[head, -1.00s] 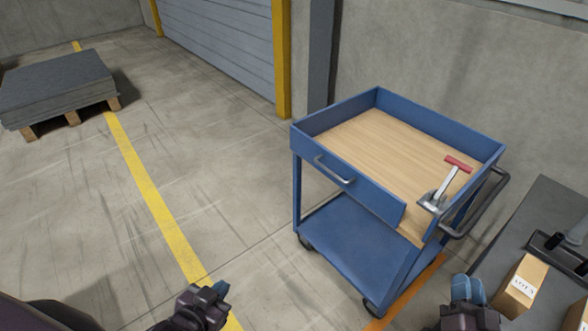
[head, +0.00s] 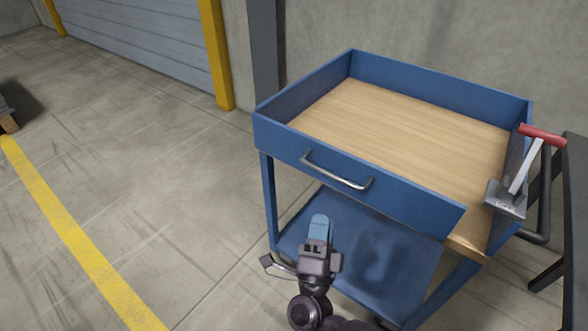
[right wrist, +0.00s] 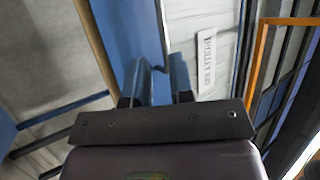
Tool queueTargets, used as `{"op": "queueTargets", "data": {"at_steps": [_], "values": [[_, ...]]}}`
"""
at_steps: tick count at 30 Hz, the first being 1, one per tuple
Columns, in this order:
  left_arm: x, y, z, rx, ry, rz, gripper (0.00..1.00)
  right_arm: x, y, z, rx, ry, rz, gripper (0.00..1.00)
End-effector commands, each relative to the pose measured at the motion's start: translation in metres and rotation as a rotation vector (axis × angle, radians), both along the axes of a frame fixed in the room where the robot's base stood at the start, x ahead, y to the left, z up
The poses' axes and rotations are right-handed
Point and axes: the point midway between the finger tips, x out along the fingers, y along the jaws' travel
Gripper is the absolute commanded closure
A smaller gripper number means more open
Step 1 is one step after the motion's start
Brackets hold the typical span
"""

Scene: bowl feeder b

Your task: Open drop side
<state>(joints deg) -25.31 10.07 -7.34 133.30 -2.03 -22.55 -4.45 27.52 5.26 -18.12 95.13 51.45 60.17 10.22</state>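The drop side (head: 400,198) is the blue front panel of the cart's top tray, and it stands upright. A silver bar handle (head: 337,171) is fixed to its outer face. A toggle clamp with a red grip (head: 520,165) sits at the tray's right end, its lever raised. My right gripper (head: 319,226) is in front of the cart, below the handle and apart from it. The right wrist view shows a gap between its blue fingers (right wrist: 159,80), with nothing held. The blue panel (right wrist: 127,35) and the handle (right wrist: 163,35) lie beyond them. My left gripper is out of view.
The tray's wooden floor (head: 410,125) is empty. The cart has a blue lower shelf (head: 375,265) and a dark push handle (head: 545,200) on the right. A dark table (head: 578,210) stands at the right edge. The floor to the left is free.

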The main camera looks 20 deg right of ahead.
Motion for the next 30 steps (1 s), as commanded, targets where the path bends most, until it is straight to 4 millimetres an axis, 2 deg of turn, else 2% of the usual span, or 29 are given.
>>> {"op": "queueTargets", "data": {"at_steps": [5, 21, 30], "values": [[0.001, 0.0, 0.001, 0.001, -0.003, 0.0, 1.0, 0.011, -0.005, 0.009, 0.004, -0.008, -0.002, 0.78], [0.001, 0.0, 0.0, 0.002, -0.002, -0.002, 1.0, 0.074, -0.036, 0.049, 0.001, -0.006, 0.0, 0.78], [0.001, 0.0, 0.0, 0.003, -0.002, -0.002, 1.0, 0.084, -0.041, 0.056, 0.001, -0.004, -0.001, 0.78]]}}
